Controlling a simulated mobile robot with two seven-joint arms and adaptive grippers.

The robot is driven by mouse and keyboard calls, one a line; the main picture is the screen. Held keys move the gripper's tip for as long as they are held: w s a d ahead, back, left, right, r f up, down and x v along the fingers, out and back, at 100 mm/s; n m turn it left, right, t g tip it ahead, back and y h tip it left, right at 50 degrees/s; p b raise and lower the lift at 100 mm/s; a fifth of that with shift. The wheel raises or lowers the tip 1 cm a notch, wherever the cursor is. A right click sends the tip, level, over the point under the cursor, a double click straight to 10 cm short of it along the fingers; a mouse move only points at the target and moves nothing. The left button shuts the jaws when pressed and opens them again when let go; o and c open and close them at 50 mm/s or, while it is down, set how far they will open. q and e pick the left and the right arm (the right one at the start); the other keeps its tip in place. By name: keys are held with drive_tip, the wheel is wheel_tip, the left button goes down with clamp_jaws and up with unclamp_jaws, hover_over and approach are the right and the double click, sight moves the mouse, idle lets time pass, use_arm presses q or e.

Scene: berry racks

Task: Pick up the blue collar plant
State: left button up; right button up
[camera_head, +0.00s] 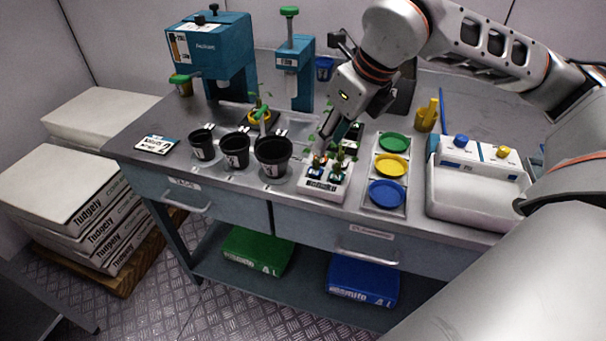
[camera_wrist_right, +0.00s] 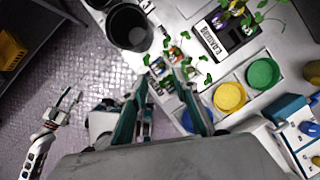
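Small leafy seedlings in coloured collars stand in a white tray (camera_head: 322,192) at the front of the bench. A blue collar plant (camera_head: 314,173) appears at the tray's front left, partly hidden by leaves. My right gripper (camera_head: 328,148) is just above and behind the tray. In the right wrist view, the right gripper (camera_wrist_right: 161,78) has its two teal fingers spread, with the seedlings between and beyond the tips. I see no grip on a plant.
Three black pots (camera_head: 234,150) stand left of the tray. Right of it is a rack with a green dish (camera_head: 393,142), a yellow dish (camera_head: 391,165) and a blue dish (camera_head: 387,193). A white basin (camera_head: 475,190) is further right. Teal presses (camera_head: 215,50) stand behind.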

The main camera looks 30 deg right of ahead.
sight(318, 161)
drive_tip(key=shift+b+x, duration=0.4)
drive_tip(key=shift+x, duration=3.45)
drive_tip(key=shift+d, duration=0.1)
clamp_jaws()
